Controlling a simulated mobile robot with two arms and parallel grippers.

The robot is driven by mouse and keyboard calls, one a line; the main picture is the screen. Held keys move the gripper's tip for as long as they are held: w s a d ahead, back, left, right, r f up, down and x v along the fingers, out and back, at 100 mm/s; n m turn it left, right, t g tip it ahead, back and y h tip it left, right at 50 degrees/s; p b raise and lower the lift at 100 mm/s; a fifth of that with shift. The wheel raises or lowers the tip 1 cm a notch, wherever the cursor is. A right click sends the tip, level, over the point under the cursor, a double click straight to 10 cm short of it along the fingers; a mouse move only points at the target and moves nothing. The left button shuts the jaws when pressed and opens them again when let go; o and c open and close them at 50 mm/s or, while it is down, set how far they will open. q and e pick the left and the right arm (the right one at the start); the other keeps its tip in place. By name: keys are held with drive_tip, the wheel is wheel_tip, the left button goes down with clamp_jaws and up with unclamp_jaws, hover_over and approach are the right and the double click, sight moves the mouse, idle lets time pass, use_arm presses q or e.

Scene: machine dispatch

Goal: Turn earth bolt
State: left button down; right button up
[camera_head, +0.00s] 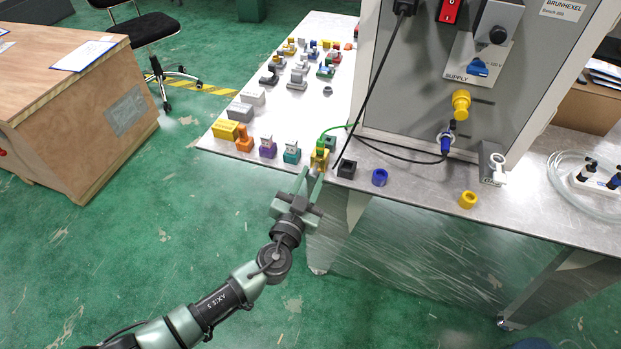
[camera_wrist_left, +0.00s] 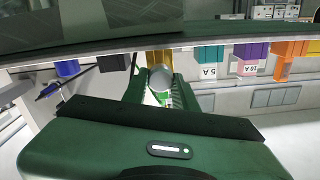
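The earth bolt appears to be the grey round piece (camera_wrist_left: 160,78) on a yellow block in the left wrist view. In the head view the yellow block (camera_head: 319,159) stands at the table's front edge, with a green cable running to it. My left gripper (camera_head: 311,180) reaches up to it from the front. In the left wrist view the fingers (camera_wrist_left: 160,95) stand on either side of the bolt. Whether they press on it cannot be told. A green and white piece shows below the bolt between the fingers. My right gripper is not in view.
Teal (camera_head: 291,152), purple (camera_head: 268,147) and orange (camera_head: 244,138) blocks stand left along the edge. The grey supply cabinet (camera_head: 420,90) stands behind, with black cables.

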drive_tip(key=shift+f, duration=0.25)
